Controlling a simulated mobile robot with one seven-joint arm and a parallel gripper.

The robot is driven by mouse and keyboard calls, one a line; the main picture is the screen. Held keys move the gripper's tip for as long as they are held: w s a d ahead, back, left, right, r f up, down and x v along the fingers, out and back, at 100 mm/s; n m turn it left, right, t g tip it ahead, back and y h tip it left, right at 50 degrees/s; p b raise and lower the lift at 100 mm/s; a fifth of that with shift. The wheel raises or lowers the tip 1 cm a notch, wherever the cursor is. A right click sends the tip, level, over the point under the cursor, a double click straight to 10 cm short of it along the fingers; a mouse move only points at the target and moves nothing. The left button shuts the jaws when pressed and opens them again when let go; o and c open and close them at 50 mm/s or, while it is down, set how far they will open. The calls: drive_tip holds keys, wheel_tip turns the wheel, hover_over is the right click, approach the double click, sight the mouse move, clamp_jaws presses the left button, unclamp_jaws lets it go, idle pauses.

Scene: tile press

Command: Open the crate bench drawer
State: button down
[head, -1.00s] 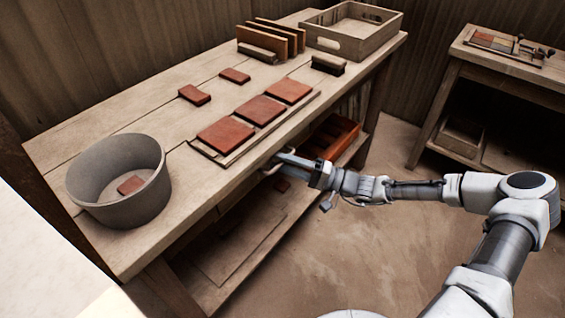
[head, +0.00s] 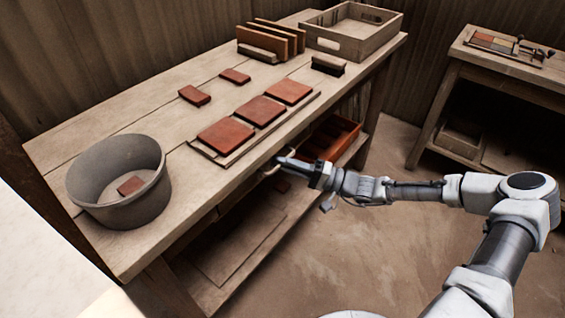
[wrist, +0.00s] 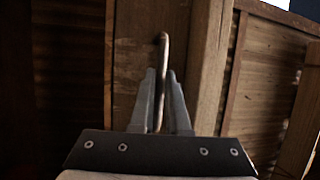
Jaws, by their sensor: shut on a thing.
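The crate bench (head: 130,105) is the long wooden workbench on the left in the head view. Its drawer sits under the front edge of the top, and its front (wrist: 135,55) fills the middle of the wrist view. A slim bar handle (wrist: 163,48) stands out from it; part of it shows in the head view (head: 269,172). My gripper (head: 279,161) is at the bench's front edge. In the wrist view its two fingers (wrist: 162,82) are closed around the handle, one on each side. How far the drawer stands out is hard to tell.
On the bench top are a grey tub (head: 120,210), several red tiles (head: 262,109), upright boards (head: 275,40), a brush (head: 328,65) and a wooden crate (head: 352,42). An orange bin (head: 340,152) is below. A second bench (head: 500,58) stands right; floor between is clear.

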drive_tip(key=shift+d, duration=0.1)
idle(0.7)
drive_tip(key=s+d+p, duration=0.5)
drive_tip(key=s+d, duration=1)
drive_tip(key=d, duration=0.5)
drive_tip(key=shift+s, duration=0.4)
drive_tip(key=c, duration=0.9)
unclamp_jaws()
drive_tip(key=v, duration=1.7)
drive_tip(key=shift+d, duration=0.25)
